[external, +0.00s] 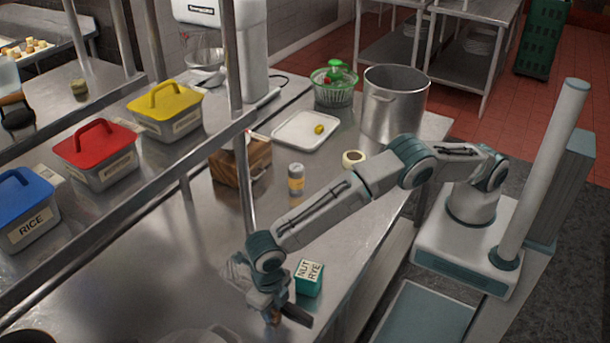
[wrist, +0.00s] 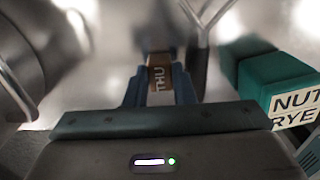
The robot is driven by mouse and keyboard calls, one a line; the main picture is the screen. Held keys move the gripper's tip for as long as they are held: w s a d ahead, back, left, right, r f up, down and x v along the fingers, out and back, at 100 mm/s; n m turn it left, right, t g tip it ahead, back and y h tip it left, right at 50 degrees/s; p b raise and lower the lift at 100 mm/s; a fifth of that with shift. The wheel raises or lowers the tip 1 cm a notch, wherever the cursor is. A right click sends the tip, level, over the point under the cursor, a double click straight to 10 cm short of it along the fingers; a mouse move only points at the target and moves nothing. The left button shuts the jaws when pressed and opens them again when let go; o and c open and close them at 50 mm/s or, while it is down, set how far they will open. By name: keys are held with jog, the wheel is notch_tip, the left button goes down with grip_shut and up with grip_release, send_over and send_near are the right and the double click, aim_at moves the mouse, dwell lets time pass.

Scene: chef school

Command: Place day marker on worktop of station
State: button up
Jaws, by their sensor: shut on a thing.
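The day marker is a small brown block lettered THU (wrist: 160,80), seen in the wrist view between my two blue fingers. My gripper (wrist: 160,92) is shut on it. In the external view my gripper (external: 274,314) points down over the near part of the steel worktop (external: 215,290), just left of a teal box. Only a small brown bit of the marker (external: 274,318) shows there. I cannot tell whether the marker touches the worktop.
The teal NUT RYE box (external: 309,279) stands close on the right of my gripper. Clear rounded glassware (external: 195,336) is at the near edge. A shelf post (external: 246,185) rises behind. A spice jar (external: 296,179), tape roll (external: 354,160) and wooden box (external: 240,165) stand farther back.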

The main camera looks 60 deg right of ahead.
jog(key=shift+f, duration=0.2)
jog(key=o, duration=0.7)
jog(key=shift+r, duration=0.1)
notch_tip(320, 180, up, 12)
jog(key=shift+r+b, duration=0.15)
jog(key=shift+b, duration=0.8)
